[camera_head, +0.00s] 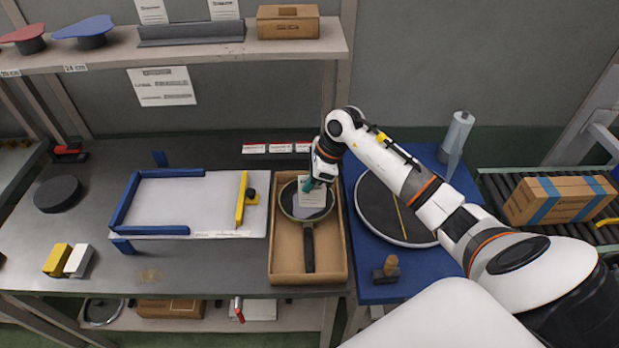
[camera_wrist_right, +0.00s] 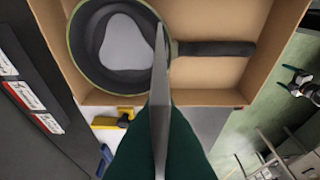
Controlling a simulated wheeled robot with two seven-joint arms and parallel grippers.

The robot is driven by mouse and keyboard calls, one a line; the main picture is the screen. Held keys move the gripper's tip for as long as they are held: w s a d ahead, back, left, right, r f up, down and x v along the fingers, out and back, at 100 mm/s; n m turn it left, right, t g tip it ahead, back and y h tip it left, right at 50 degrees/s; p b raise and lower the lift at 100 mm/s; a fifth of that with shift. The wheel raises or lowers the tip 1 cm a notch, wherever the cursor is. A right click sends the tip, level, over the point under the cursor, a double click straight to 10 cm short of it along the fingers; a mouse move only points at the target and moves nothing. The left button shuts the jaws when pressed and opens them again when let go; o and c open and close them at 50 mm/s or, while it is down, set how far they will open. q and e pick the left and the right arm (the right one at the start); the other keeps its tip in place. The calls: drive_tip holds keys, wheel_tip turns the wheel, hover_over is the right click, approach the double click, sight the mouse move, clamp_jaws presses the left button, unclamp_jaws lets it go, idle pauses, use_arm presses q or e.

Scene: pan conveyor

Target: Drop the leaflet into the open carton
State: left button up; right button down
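The open carton (camera_head: 337,262) is a brown box on the grey bench with a dark frying pan (camera_head: 309,250) lying in it, handle toward me. A grey patch (camera_wrist_right: 129,44) lies in the pan bowl. My right gripper (camera_head: 309,184) is over the far part of the carton, above the pan bowl. It is shut on the leaflet (camera_head: 312,193), a white printed sheet that hangs over the pan. In the right wrist view the leaflet (camera_wrist_right: 160,110) is nearly edge-on between the green fingers, with the pan and carton (camera_wrist_right: 205,97) beyond it. My left gripper is not in view.
A white board with blue rails (camera_head: 185,200) and a yellow bar (camera_head: 241,200) lie left of the carton. A blue mat with a dark round disc (camera_head: 385,210) is on the right. A taped carton (camera_head: 560,200) stands on rollers. A shelf (camera_head: 200,50) runs above.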

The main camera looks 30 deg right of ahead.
drive_tip(key=shift+f+b, duration=0.4)
drive_tip(key=shift+f, duration=0.9)
drive_tip(key=c, duration=1.6)
unclamp_jaws()
drive_tip(key=b+v, duration=0.2)
drive_tip(key=v, duration=0.8)
drive_tip(key=shift+d+r+b, duration=0.15)
drive_tip(key=shift+r+b, duration=0.15)
drive_tip(key=shift+b, duration=0.1)
drive_tip(key=shift+s+d+r, duration=0.2)
drive_tip(key=shift+r, duration=0.5)
drive_tip(key=shift+a, duration=0.1)
